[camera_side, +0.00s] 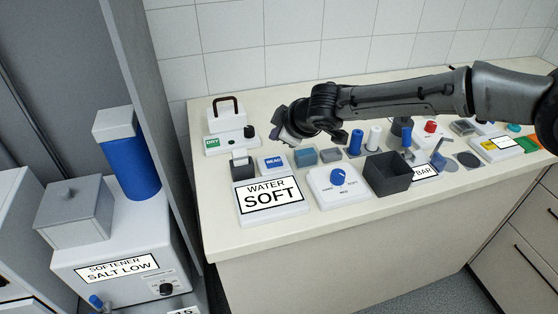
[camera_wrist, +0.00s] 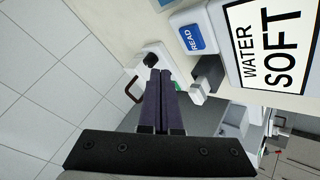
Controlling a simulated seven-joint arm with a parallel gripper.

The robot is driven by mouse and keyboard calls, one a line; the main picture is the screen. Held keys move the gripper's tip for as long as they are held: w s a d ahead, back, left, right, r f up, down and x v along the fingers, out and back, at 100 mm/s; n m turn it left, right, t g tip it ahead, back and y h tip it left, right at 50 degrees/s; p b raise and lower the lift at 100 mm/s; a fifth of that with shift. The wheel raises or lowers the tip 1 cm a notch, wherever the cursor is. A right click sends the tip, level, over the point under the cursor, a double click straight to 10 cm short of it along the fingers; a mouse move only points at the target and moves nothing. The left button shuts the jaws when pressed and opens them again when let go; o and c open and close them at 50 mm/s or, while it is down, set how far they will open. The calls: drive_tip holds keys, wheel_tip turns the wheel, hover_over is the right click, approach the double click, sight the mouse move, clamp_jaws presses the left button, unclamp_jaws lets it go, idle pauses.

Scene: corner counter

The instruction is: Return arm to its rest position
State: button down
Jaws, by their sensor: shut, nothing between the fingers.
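My arm stretches from the right across the counter (camera_side: 225,240) in the side view. My gripper (camera_side: 288,135) hangs above the counter's left part, close to the white device with a brown handle and a DRY label (camera_side: 226,118). In the wrist view my gripper's two dark fingers (camera_wrist: 164,78) lie together, shut with nothing held. The white device (camera_wrist: 150,56) shows just beyond the fingertips there, partly hidden by them. I cannot tell whether the fingers touch it.
A WATER SOFT sign (camera_side: 271,198), a blue READ button (camera_side: 273,162), a blue-knob dial (camera_side: 338,181) and a dark open box (camera_side: 389,174) stand along the front. Several bottles and small items crowd under my arm. A softener unit (camera_side: 120,255) stands left, across a gap.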

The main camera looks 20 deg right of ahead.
drive_tip(key=shift+w+d, duration=0.1)
drive_tip(key=s+d+r+m+t+h, duration=0.1)
drive_tip(key=d+r+m, duration=0.1)
drive_tip(key=d+r, duration=0.7)
drive_tip(key=s+d+r+m+t+h, duration=0.1)
drive_tip(key=s+d+r+m, duration=0.1)
drive_tip(key=d+r, duration=0.75)
drive_tip(key=s+d+r+m, duration=0.2)
drive_tip(key=s+d+r, duration=0.1)
drive_tip(key=s+d, duration=0.35)
drive_tip(key=s+d+f+m+g+h, duration=0.1)
drive_tip(key=s+d+m, duration=0.1)
drive_tip(key=s+d, duration=0.5)
drive_tip(key=s+d+f+m+g+h, duration=0.1)
drive_tip(key=s+d+f+m, duration=0.15)
drive_tip(key=s, duration=0.85)
drive_tip(key=s+a+f+g+y, duration=0.1)
drive_tip(key=s+f+g+y, duration=0.1)
drive_tip(key=s+f, duration=0.9)
drive_tip(key=s+m+g, duration=0.1)
drive_tip(key=s, duration=0.1)
drive_tip(key=shift+s+a, duration=0.25)
drive_tip(key=shift+s, duration=0.1)
